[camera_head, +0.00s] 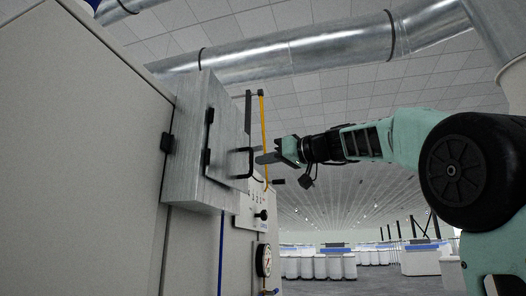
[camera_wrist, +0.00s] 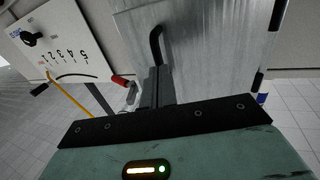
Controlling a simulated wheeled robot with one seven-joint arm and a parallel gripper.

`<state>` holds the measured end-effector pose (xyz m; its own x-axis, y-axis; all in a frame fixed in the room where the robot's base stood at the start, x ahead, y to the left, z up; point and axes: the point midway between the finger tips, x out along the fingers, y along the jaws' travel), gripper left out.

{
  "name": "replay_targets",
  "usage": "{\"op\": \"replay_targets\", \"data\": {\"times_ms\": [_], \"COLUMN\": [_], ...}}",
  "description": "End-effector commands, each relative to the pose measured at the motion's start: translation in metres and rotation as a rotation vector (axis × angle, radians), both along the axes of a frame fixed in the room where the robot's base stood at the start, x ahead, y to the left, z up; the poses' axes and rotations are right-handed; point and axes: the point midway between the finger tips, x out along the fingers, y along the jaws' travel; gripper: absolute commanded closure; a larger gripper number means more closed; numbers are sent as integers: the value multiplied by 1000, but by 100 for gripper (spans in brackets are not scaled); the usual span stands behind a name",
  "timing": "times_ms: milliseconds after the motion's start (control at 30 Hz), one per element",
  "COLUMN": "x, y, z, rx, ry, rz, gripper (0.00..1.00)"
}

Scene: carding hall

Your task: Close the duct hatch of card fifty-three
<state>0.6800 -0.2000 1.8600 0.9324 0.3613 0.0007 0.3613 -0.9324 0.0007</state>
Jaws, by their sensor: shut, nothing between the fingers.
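The duct hatch (camera_head: 228,140) is a grey metal panel on a galvanised box (camera_head: 190,150) fixed to the side of the pale machine. Black hinge fittings show along its left side. A black bar handle (camera_head: 243,163) stands out from it; how far the panel stands from its frame I cannot tell. My gripper (camera_head: 262,159) is shut and empty, its fingertips pointing left, right at the handle. In the wrist view the fingers (camera_wrist: 155,88) reach toward the metal panel (camera_wrist: 210,50), with the bent black handle (camera_wrist: 156,42) just beyond their tips. Whether they touch I cannot tell.
A yellow rod (camera_head: 263,125) stands upright behind my gripper. Below are a numbered panel with a black knob (camera_head: 261,215) and a round gauge (camera_head: 264,260). A large round duct (camera_head: 290,58) runs overhead. Open floor and white cans (camera_head: 320,266) lie far off.

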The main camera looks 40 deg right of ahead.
Motion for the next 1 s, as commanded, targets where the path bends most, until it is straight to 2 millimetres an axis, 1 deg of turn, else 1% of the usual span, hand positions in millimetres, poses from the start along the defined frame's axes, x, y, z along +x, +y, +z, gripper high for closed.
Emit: {"op": "replay_targets", "data": {"times_ms": [33,167,567,800,1000], "x": [4,10,12,28,31], "y": [1,3,3,6,7], "z": [2,0,-2,-2,-1], "rx": [2,2,1,2,0], "ry": [2,2,1,1,1], "rz": [0,0,6,100,129], "gripper": [100,100,100,100,100]}}
